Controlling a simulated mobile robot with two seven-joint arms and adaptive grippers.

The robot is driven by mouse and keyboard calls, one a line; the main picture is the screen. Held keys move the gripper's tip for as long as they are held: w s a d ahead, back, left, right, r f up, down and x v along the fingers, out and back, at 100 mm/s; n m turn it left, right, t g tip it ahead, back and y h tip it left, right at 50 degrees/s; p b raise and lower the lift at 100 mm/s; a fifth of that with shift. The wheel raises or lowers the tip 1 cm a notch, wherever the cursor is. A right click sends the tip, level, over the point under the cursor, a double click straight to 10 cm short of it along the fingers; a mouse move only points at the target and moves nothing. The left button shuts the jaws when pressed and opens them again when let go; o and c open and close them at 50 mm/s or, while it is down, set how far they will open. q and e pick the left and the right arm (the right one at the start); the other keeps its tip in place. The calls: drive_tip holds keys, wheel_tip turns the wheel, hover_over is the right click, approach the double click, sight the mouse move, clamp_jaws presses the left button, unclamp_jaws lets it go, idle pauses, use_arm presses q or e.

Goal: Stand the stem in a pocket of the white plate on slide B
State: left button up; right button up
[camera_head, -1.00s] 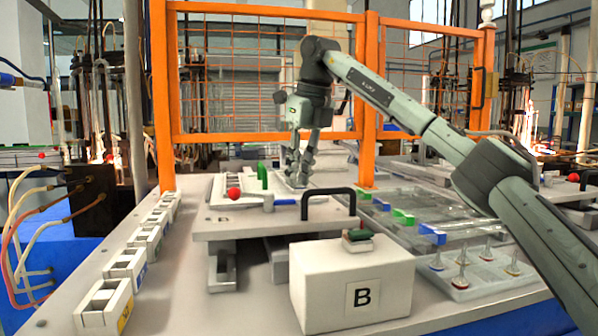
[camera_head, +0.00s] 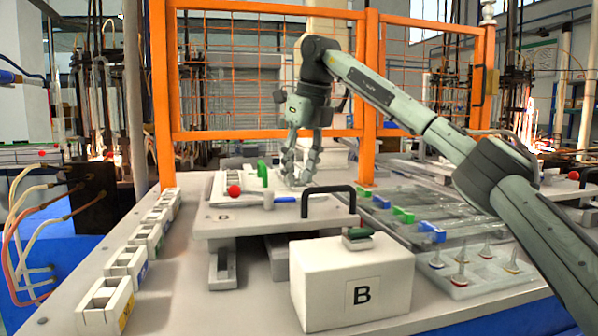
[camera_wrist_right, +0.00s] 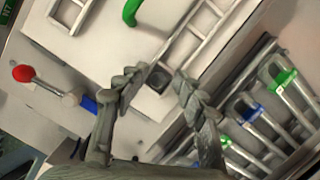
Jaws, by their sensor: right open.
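My right gripper (camera_head: 301,182) is open, pointing down over the far right part of the white plate (camera_head: 225,188) on the slide (camera_head: 330,218). In the right wrist view, the open fingertips (camera_wrist_right: 165,78) stand on either side of a small dark square pocket or piece (camera_wrist_right: 158,80) at the plate's edge. I cannot make out a stem there. Several thin pointed stems (camera_head: 461,270) stand in a clear tray at the right. My left gripper is not in view.
A white box marked B (camera_head: 345,285) with a green button stands in front. A black handle (camera_head: 330,189), a red ball-ended lever (camera_head: 234,190) and a green upright piece (camera_head: 262,173) are near the gripper. White holders (camera_head: 125,265) line the left; coloured clips (camera_head: 403,215) lie right.

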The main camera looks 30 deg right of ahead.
drive_tip(key=v, duration=1.2)
drive_tip(key=shift+f, duration=0.1)
